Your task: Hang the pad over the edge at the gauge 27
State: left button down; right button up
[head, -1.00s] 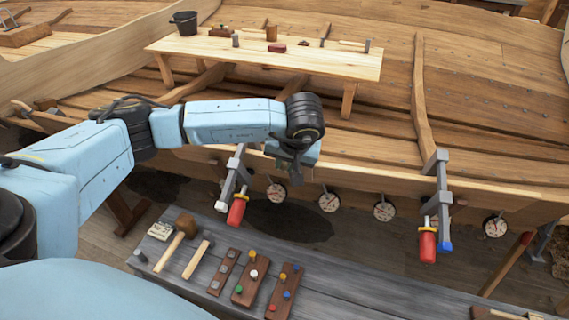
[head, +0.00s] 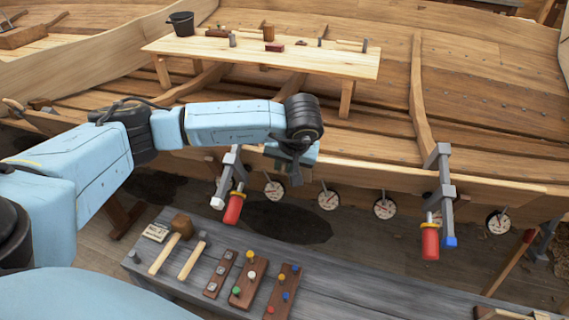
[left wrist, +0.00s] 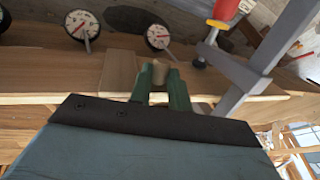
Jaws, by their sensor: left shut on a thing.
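My left gripper (head: 297,172) is over the hull's top edge (head: 400,176), to the right of the left clamp (head: 230,178). In the left wrist view its two green fingers (left wrist: 160,85) are closed on a small tan piece (left wrist: 158,70), apparently the pad, mostly hidden between them. A flat tan block (left wrist: 118,74) lies at the edge beside the fingers; I cannot tell if it joins the held piece. Round dial gauges hang along the hull side, including one (head: 275,190) near the gripper and one (head: 328,199) right of it. Their numbers are unreadable. My right gripper is out of view.
A second clamp (head: 441,195) with a red handle grips the edge at the right. A grey bench (head: 345,275) in front holds mallets and peg blocks. A wooden table (head: 200,47) with a bucket and tools stands inside the hull. The edge between the clamps looks clear.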

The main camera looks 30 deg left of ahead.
pick_arm(q)
jog(key=shift+f, duration=0.2)
jog(key=c, duration=1.2)
grip_release()
jog(key=shift+w, duration=0.1)
jog(key=shift+c, duration=0.2)
jog(key=shift+r, duration=0.1)
jog(key=v, duration=1.3)
jog(key=shift+b, duration=0.4)
